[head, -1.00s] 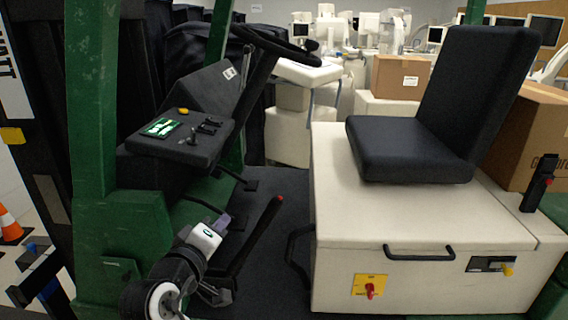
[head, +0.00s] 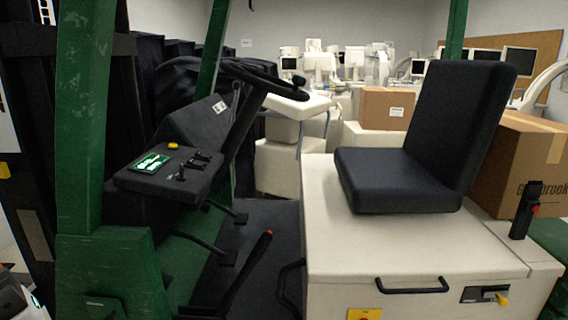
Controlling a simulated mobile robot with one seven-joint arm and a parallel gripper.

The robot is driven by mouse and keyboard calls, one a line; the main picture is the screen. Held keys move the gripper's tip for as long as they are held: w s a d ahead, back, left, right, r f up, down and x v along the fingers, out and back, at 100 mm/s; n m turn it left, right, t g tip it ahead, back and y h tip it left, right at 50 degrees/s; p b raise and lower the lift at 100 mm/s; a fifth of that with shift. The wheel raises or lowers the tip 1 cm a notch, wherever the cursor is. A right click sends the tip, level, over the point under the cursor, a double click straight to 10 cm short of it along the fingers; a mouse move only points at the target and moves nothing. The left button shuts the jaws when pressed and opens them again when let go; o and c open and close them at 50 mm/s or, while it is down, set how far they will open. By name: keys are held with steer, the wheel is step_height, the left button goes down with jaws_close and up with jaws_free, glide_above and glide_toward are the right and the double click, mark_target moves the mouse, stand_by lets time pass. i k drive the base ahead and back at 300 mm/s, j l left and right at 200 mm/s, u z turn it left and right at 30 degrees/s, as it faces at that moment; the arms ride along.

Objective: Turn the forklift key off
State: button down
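The forklift's black control console (head: 140,184) is left of centre in the head view, below the steering wheel (head: 262,80). A small dark piece (head: 180,174) stands up from its top and may be the key. It is too small to tell which way it is turned. Beside it are short black levers (head: 199,158), a green-and-white panel (head: 150,163) and a yellow button (head: 173,145). My gripper's fingers are not in view.
A green post (head: 85,120) stands left of the console. The black seat (head: 400,180) sits on a white housing (head: 345,245) to the right. A red-tipped lever (head: 245,275) rises from the floor between them. A yellow plate (head: 364,314) is cut off below. Space above the console looks clear.

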mark_target(180, 176)
steer(key=i+j+z, duration=0.1)
steer(key=j+z, duration=0.4)
steer(key=j, duration=0.15)
steer(key=j+z, duration=0.45)
steer(key=j, duration=0.2)
steer(key=k, duration=0.05)
